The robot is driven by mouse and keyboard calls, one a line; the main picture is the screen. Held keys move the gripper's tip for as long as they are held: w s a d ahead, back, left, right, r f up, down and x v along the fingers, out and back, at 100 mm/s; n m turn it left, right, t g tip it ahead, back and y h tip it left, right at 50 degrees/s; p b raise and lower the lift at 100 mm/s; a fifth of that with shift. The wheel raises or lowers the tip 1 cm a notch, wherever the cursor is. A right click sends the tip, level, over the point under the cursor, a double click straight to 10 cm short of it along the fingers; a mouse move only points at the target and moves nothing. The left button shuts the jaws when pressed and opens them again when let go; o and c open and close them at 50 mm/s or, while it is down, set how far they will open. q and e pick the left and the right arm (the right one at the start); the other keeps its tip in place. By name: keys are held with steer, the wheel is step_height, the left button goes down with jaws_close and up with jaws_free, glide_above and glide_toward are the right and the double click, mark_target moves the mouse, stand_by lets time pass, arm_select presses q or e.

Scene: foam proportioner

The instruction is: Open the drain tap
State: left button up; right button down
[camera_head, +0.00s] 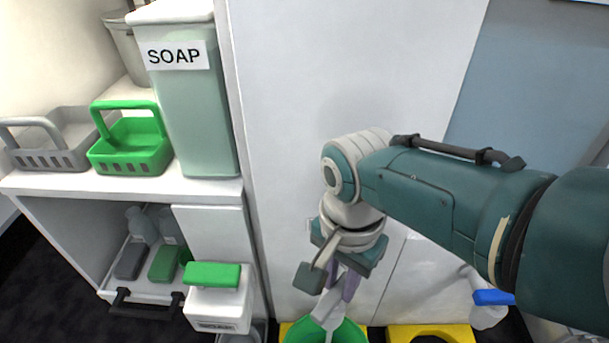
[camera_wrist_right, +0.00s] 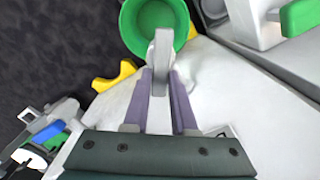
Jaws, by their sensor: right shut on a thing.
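My right gripper (camera_head: 342,288) reaches down in front of the white panel. In the right wrist view, its two purple fingers (camera_wrist_right: 164,98) are shut on a light grey tap lever (camera_wrist_right: 161,55), which stands between them. The lever also shows in the head view (camera_head: 328,313), just below the fingers. The green bucket (camera_wrist_right: 172,14) lies beneath the lever; its rim also shows at the bottom of the head view (camera_head: 300,335). The tap's body is mostly hidden by the lever and fingers. My left gripper is out of view.
Yellow stands (camera_head: 432,334) flank the bucket on the floor. A white box with a green top (camera_head: 214,275) is left of the gripper. A blue-handled white part (camera_head: 493,297) is to the right. The shelf holds a SOAP container (camera_head: 188,100) and a green basket (camera_head: 130,150).

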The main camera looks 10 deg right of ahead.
mark_target(333, 285)
steer(key=n, duration=0.3)
steer(key=shift+w+a+n, duration=0.15)
steer(key=shift+a+n, duration=0.05)
steer(key=shift+n, duration=0.1)
steer(key=shift+w+a+n, duration=0.1)
steer(key=shift+a+n, duration=0.1)
steer(key=shift+n, duration=1.6)
steer(key=c, duration=0.7)
jaws_free()
step_height(333, 285, up, 10)
steer(key=p, duration=0.9)
